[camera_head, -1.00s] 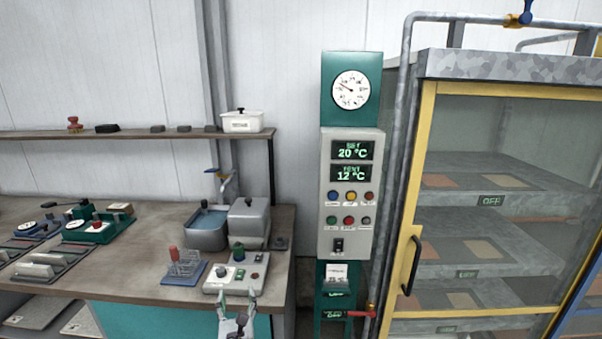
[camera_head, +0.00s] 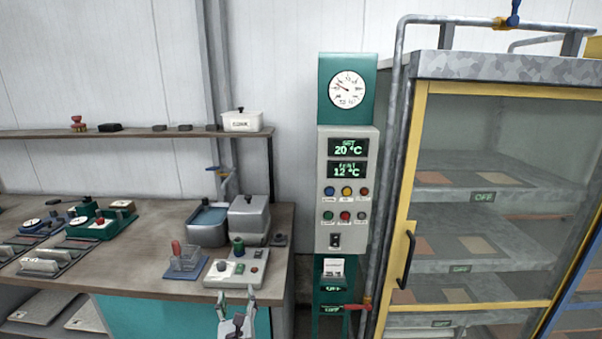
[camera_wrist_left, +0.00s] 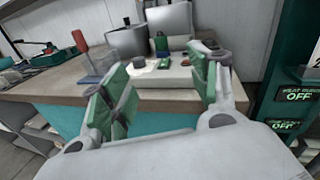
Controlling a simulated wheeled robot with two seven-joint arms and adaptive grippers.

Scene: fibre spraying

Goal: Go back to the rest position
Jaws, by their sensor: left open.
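My left gripper (camera_head: 236,300) shows at the bottom of the head view, in front of the table's front edge. In the left wrist view its two green-padded fingers (camera_wrist_left: 160,100) stand apart with nothing between them. Beyond them is a small control box (camera_head: 236,270) with knobs and buttons, on the table. The gripper is apart from it. My right gripper is not in either view.
The wooden table (camera_head: 150,265) holds a metal tank (camera_head: 248,220), a wire rack on a blue tray (camera_head: 187,262) and several green devices. A control column (camera_head: 343,190) reads 20 °C and 12 °C. A yellow-framed glass cabinet (camera_head: 413,170) stands at right.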

